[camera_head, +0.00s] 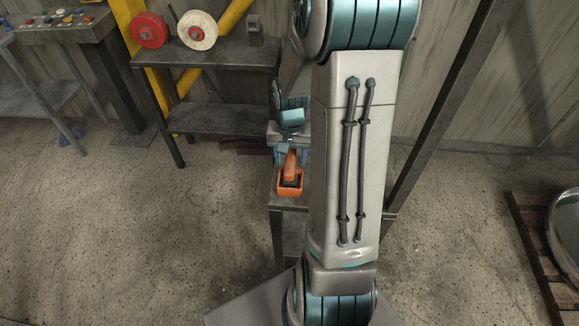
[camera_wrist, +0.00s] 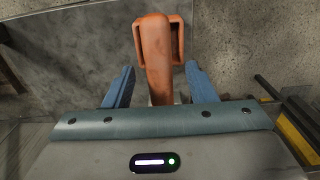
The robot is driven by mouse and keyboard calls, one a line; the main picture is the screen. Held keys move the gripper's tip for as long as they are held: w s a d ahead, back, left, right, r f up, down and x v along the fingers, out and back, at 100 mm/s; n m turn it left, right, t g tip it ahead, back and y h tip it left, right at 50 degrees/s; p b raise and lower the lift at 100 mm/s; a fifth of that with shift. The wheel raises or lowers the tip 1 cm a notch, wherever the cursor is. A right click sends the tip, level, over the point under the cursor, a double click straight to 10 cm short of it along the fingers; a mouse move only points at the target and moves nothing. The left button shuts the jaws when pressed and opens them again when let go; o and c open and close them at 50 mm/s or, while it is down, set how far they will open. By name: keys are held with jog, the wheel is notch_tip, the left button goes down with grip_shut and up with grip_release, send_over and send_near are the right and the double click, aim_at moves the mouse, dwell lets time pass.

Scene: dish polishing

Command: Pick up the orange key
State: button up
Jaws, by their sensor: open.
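The orange key (camera_head: 290,182) lies on a small grey metal table (camera_head: 292,225), partly hidden from the head view by my arm. In the wrist view, the orange key (camera_wrist: 157,48) has a blocky frame-like end at the top and a shaft running down toward my gripper. My gripper (camera_wrist: 160,80) is open, with one blue finger on each side of the shaft and gaps showing on both sides. The shaft's lower end is hidden behind the gripper body. In the head view my gripper (camera_head: 291,152) is at the key's far end.
A grey shelf (camera_head: 205,52) with a red disc (camera_head: 149,31) and a cream disc (camera_head: 197,31) stands behind to the left. A control panel (camera_head: 60,22) is at the far left. A pallet (camera_head: 535,250) with a shiny round dish (camera_head: 567,235) is at right. Floor at left is clear.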

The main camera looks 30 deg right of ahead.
jog(key=shift+f, duration=1.75)
grip_shut()
jog(key=shift+r, duration=0.1)
